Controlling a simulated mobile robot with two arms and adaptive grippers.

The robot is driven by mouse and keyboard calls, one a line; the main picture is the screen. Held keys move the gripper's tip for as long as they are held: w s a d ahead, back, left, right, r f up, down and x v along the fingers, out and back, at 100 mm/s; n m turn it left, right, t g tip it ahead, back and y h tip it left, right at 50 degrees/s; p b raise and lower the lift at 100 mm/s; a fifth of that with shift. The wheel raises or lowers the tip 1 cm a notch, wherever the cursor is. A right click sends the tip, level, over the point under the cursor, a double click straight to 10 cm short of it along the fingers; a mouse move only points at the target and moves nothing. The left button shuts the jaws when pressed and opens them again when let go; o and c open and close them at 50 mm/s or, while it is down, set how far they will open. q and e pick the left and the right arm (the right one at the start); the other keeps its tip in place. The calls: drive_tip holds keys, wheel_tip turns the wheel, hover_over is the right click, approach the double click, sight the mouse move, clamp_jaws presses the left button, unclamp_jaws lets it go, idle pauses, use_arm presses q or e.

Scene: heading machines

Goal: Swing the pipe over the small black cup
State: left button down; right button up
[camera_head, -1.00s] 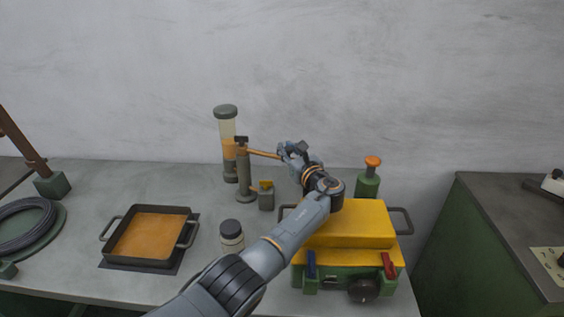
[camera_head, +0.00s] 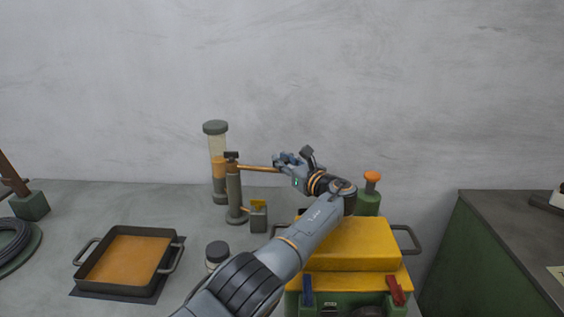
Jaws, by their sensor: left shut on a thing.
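The pipe (camera_head: 257,168) is a thin copper-coloured tube. It reaches right from the top of a grey upright post (camera_head: 234,195), roughly level. My left gripper (camera_head: 281,164) is shut on the pipe's free right end. The small dark cup (camera_head: 258,217), with something yellow at its top, stands on the table just right of the post's foot. In the picture the pipe lies above and behind the cup; I cannot tell whether it is directly over it. My right gripper is not in view.
A clear cylinder with orange contents (camera_head: 217,165) stands behind the post. A dark-lidded jar (camera_head: 217,252) and an orange-filled pan (camera_head: 124,259) are nearer.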

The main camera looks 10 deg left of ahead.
use_arm(q)
drive_tip(key=c, duration=1.1)
unclamp_jaws()
drive_tip(key=shift+d, duration=0.45)
drive_tip(key=shift+a, duration=0.1)
drive_tip(key=shift+s, duration=0.15)
drive_tip(key=v, duration=0.7)
